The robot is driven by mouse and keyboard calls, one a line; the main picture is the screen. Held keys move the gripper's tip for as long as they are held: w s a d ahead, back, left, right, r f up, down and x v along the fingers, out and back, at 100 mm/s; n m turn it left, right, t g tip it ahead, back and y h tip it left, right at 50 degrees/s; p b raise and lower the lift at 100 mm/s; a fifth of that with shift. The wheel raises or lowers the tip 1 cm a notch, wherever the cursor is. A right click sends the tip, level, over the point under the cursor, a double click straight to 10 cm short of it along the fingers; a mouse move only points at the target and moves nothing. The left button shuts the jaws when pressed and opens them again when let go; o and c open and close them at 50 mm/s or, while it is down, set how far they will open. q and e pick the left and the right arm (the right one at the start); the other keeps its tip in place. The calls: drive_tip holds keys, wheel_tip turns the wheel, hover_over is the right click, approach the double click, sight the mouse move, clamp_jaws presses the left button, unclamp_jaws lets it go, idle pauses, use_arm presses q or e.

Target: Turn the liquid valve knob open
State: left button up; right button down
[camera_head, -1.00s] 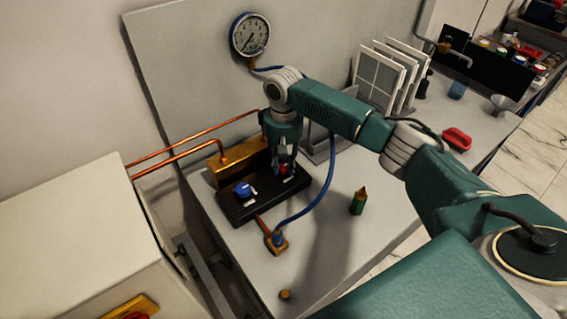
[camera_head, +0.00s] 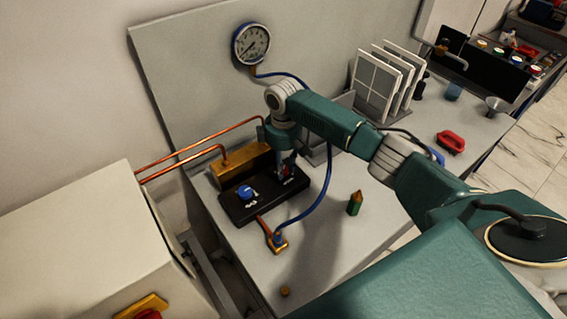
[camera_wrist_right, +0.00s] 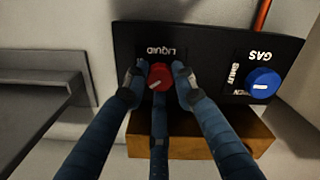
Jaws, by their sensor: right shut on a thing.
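The red liquid valve knob (camera_wrist_right: 160,77) sits on the black panel (camera_wrist_right: 210,38) beside the LIQUID label, which reads upside down in the right wrist view. A white mark shows on the knob's face; its position labels are largely hidden by the fingers. My right gripper (camera_wrist_right: 160,88) has its fingers around the knob and is shut on it. In the head view the right gripper (camera_head: 286,165) reaches down to the panel and mostly covers the knob. The blue gas knob (camera_wrist_right: 263,83) stands apart on the same panel. My left gripper is not in view.
A brass block (camera_head: 240,166) with copper pipes (camera_head: 200,150) lies behind the panel. A blue hose (camera_head: 322,190) curves beside it. A round gauge (camera_head: 251,44) hangs on the backboard. A green bottle-like object (camera_head: 355,203) stands to the right on the grey table.

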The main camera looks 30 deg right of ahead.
sight(284, 169)
drive_tip(key=n+p, duration=0.1)
drive_tip(key=n, duration=0.3)
drive_tip(key=shift+r+n, duration=0.1)
drive_tip(key=shift+n, duration=0.2)
drive_tip(key=shift+w+n, duration=0.1)
drive_tip(key=shift+n, duration=2.5)
drive_tip(key=c, duration=1.4)
unclamp_jaws()
wheel_tip(284, 169, up, 12)
